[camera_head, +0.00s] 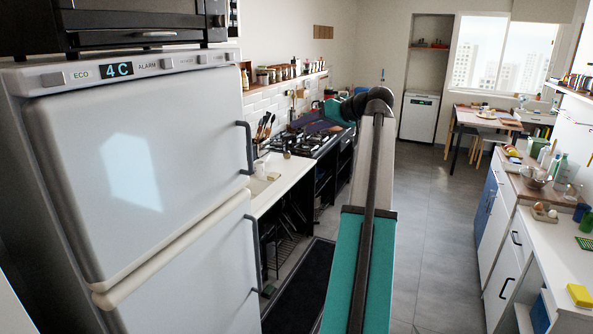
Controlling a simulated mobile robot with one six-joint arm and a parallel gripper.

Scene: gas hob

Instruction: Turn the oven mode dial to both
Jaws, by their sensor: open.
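A dark countertop oven (140,38) stands on top of the fridge at the upper left, cut off by the frame's top edge. A small round knob (218,20) shows on its right side; its markings are too small to read. A gas hob (300,141) sits in the left counter further back, with a dark front below it. I cannot make out which knob is the mode dial or its setting. My teal and grey arm rises through the middle and bends left near the hob in the picture. My gripper's fingers cannot be made out.
The white fridge (140,170) fills the left foreground. A dark mat (305,290) lies beside the left counter. The grey floor (430,220) is clear between it and the right counter (555,245). A table (485,118) with stools stands at the back.

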